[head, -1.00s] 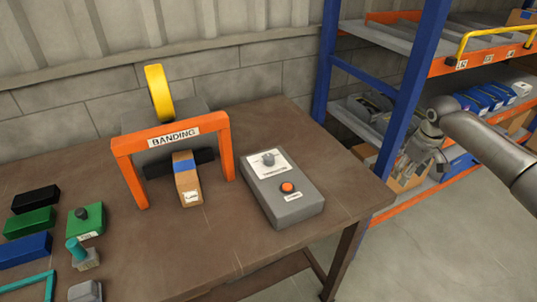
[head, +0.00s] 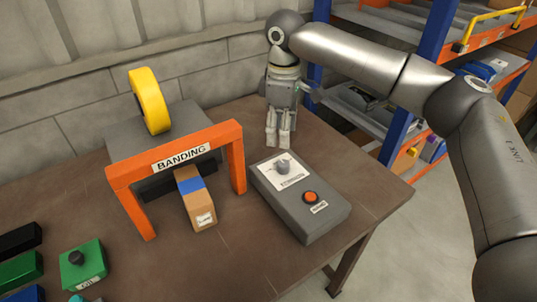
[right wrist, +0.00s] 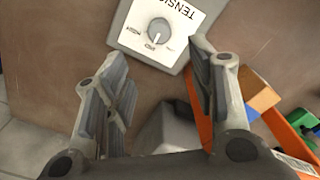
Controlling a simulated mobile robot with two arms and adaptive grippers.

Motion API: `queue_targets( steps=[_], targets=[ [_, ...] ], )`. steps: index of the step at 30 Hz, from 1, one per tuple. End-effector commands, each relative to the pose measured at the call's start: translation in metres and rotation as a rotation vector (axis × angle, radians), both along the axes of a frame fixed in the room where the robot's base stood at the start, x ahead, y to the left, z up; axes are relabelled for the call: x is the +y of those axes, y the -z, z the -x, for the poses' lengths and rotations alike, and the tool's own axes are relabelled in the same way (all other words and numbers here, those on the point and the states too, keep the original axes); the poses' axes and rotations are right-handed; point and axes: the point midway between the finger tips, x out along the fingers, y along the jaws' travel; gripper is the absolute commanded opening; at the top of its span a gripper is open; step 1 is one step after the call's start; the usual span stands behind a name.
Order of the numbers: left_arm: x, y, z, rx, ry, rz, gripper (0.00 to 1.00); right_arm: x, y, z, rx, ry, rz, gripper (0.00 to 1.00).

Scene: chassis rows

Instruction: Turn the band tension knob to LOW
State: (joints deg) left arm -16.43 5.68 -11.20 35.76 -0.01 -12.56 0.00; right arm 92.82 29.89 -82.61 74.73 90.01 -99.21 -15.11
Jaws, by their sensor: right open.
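The grey tension knob (head: 282,166) sits on a white label on the grey control box (head: 318,214), on the table. In the right wrist view the knob (right wrist: 158,31) shows its pointer directed down towards a small mark. The words around it are too small to read surely. My right gripper (head: 277,141) points down just behind the knob in the head view. In the right wrist view its fingers (right wrist: 157,58) are spread and empty, with the knob beyond their tips and apart from them. My left gripper is not in view.
An orange button (head: 311,197) is on the same box. The orange banding frame (head: 172,156) stands left of it, with a cardboard box (head: 195,202) under it and a yellow roll (head: 150,101) behind. The shelf rack (head: 408,100) is right. The table's front middle is clear.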

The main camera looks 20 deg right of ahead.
Motion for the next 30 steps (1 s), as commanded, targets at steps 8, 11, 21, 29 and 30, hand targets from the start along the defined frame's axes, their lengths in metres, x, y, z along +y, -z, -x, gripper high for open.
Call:
queue_targets(
  steps=[8, 11, 21, 29, 30],
  targets=[
    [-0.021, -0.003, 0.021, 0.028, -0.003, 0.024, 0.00, -0.001, 0.046, 0.001, 0.003, 0.002, 0.001, 0.51],
    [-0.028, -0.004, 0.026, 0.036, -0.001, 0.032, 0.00, -0.001, 0.065, 0.001, 0.003, 0.002, 0.002, 0.51],
    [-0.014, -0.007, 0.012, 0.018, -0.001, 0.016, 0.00, -0.001, 0.102, 0.001, 0.000, 0.002, -0.001, 0.51],
    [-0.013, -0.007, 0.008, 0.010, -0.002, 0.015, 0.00, -0.001, 0.104, 0.001, -0.001, 0.002, -0.001, 0.51],
    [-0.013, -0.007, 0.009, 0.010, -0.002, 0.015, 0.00, -0.001, 0.104, 0.001, -0.001, 0.002, -0.002, 0.50]
  ],
)
